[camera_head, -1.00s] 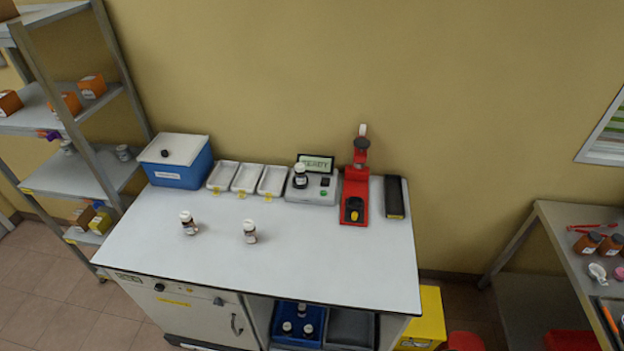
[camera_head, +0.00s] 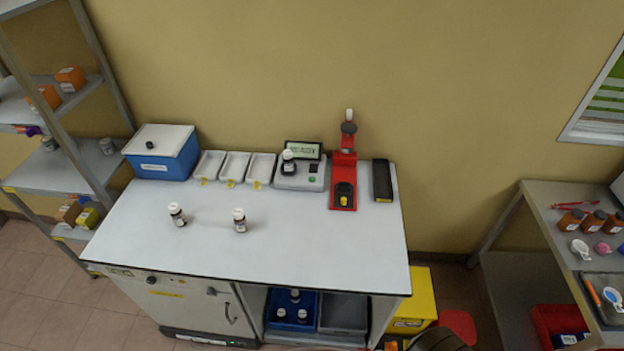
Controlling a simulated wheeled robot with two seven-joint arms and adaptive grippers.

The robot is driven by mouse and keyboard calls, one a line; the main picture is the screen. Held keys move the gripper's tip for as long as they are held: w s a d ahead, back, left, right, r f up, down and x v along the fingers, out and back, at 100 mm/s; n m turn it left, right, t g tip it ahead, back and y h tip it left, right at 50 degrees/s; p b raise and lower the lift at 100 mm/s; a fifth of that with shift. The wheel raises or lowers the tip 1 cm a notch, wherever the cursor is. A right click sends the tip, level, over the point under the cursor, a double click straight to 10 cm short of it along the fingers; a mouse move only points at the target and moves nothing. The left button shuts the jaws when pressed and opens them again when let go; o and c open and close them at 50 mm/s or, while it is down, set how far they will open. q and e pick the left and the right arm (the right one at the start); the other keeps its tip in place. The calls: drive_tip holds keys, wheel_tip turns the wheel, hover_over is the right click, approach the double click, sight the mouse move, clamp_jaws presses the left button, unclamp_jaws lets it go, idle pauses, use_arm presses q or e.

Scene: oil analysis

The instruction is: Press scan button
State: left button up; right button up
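The grey analyzer (camera_head: 299,180) stands at the back of the white bench, against the wall. A small green button (camera_head: 312,179) is on its front right, below a dark square patch. A white-capped bottle (camera_head: 288,166) stands upright on its left part. Its small display (camera_head: 303,150) is lit pale green, with text too small to read surely. Neither of my grippers can be made out. A dark rounded shape shows at the bottom edge, right of centre, and I cannot tell what it is.
Three white trays (camera_head: 233,168) and a blue box (camera_head: 163,152) are left of the analyzer. A red device (camera_head: 342,182) stands close on its right. A yellow bin (camera_head: 418,300) is beside the bench.

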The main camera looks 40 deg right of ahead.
clamp_jaws()
idle(1.4)
